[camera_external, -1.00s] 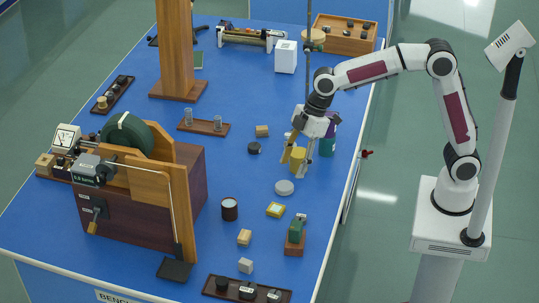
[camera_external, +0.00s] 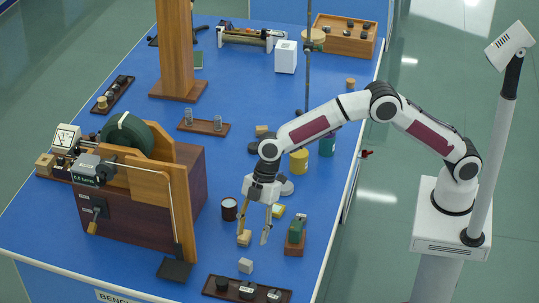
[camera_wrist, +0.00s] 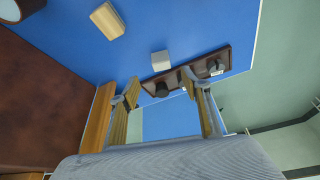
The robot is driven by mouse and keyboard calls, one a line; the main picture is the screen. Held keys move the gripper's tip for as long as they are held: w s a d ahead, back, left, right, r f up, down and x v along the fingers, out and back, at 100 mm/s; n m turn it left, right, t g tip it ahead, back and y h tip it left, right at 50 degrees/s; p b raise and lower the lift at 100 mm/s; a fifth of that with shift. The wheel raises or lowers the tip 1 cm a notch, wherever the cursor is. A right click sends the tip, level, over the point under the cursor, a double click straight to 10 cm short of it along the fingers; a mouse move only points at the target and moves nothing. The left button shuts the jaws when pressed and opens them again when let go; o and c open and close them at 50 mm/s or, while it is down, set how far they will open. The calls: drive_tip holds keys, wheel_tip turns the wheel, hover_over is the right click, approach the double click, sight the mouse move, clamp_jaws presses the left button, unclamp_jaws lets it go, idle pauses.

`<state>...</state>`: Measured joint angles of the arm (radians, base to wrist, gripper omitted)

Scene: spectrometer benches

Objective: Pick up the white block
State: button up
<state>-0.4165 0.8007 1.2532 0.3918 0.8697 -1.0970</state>
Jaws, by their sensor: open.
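A small whitish block (camera_external: 245,266) lies on the blue bench near its front, behind the dark tray. In the wrist view the block (camera_wrist: 161,61) lies beyond and between my fingertips, next to the tray. My gripper (camera_external: 253,239) is open and points down above the bench, a little farther back than the block. A larger white cube (camera_external: 286,57) with markings stands at the back of the bench.
A wooden block (camera_external: 244,239) is close to my left finger, partly hidden. A dark tray (camera_external: 210,290) with black weights lies in front. A green object on a wooden base (camera_external: 295,245) stands right. A large brown wooden apparatus (camera_external: 130,215) stands left.

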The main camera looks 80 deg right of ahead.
sight(246, 260)
drive_tip(key=shift+w+a+f+n, duration=0.15)
drive_tip(key=shift+a+f+n, duration=0.15)
drive_tip(key=shift+a+f, duration=0.6)
drive_tip(key=shift+d+f, duration=0.1)
drive_tip(key=shift+d, duration=0.05)
drive_tip(key=shift+x, duration=1.3)
drive_tip(key=shift+f, duration=0.1)
drive_tip(key=shift+x, duration=2.5)
drive_tip(key=shift+d, duration=0.1)
drive_tip(key=c, duration=1.2)
